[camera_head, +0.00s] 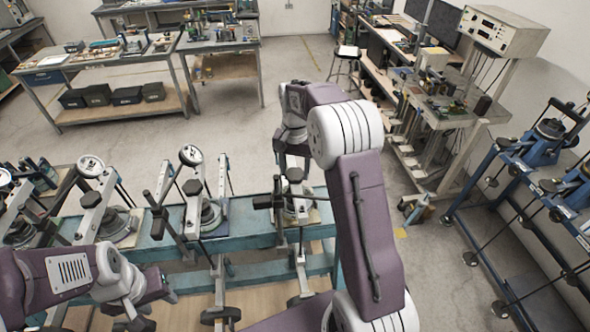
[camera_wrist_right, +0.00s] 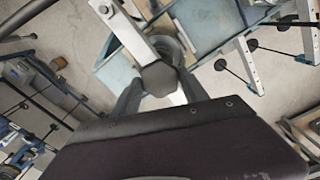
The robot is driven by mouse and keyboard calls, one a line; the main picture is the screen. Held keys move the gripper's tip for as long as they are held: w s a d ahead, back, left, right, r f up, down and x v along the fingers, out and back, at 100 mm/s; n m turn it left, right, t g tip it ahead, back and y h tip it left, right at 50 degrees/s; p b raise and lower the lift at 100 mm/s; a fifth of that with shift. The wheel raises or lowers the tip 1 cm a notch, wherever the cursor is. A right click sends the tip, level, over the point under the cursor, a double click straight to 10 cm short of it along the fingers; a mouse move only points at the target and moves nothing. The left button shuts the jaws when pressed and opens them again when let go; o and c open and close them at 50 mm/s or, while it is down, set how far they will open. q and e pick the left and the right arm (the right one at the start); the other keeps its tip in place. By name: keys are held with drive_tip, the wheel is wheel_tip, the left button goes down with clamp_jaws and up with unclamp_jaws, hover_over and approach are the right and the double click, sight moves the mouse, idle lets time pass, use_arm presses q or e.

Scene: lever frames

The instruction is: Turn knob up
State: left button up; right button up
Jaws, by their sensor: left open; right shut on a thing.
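A dark, faceted knob (camera_wrist_right: 158,77) sits at the top of a light metal lever in the right wrist view. My right gripper (camera_wrist_right: 160,90) has a dark finger on each side of it and is shut on the knob. In the head view the right gripper (camera_head: 293,160) points down over a lever frame on the bench, and the knob (camera_head: 294,174) shows just below it. My left gripper (camera_head: 146,310) is open and empty at the lower left, in front of the bench and apart from the knob.
A teal bench (camera_head: 250,228) carries several lever frames with pale uprights and round gauges (camera_head: 190,155). Blue lever frames (camera_head: 545,150) stand at the right. Worktables (camera_head: 100,65) stand at the back. The grey floor between them is open.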

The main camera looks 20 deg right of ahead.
drive_tip(key=n, duration=0.7)
drive_tip(key=shift+s+f, duration=0.15)
drive_tip(key=shift+f, duration=0.05)
drive_tip(key=n, duration=0.6)
drive_tip(key=shift+n, duration=0.3)
drive_tip(key=o, duration=1.4)
drive_tip(key=shift+r, duration=0.1)
